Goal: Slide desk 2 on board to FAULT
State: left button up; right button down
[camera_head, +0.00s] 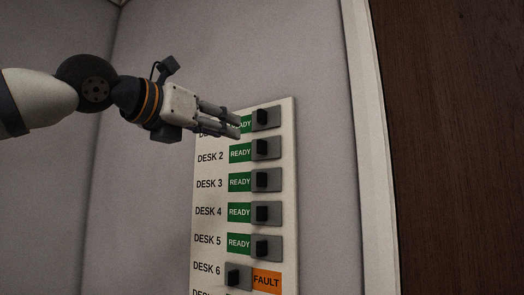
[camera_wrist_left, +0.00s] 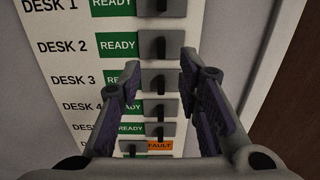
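The white board (camera_head: 212,224) hangs on the wall with rows of sliders. The desk 2 slider (camera_head: 262,147) sits at the right of its row, and the green READY label (camera_head: 240,153) shows at its left. The desk 2 slider (camera_wrist_left: 159,46) also shows in the left wrist view, just beyond and above the fingertips. My left gripper (camera_head: 236,123) is in front of the desk 1 row in the head view, partly covering its labels. In the left wrist view its fingers (camera_wrist_left: 160,75) are apart with nothing between them. My right gripper is not in view.
Desk 1 (camera_head: 265,118), desk 3 (camera_head: 265,180), desk 4 (camera_head: 265,213) and desk 5 (camera_head: 265,247) also have sliders at the right. The desk 6 slider (camera_head: 236,278) sits left, showing orange FAULT (camera_head: 267,281). A white frame and dark brown panel (camera_head: 460,150) stand at the right.

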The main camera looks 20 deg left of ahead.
aim_at(258, 142)
pick_arm(q)
jog(key=x, duration=1.1)
jog(key=shift+d+f, duration=0.15)
jog(key=shift+f, duration=0.05)
jog(key=shift+c, duration=0.3)
grip_shut()
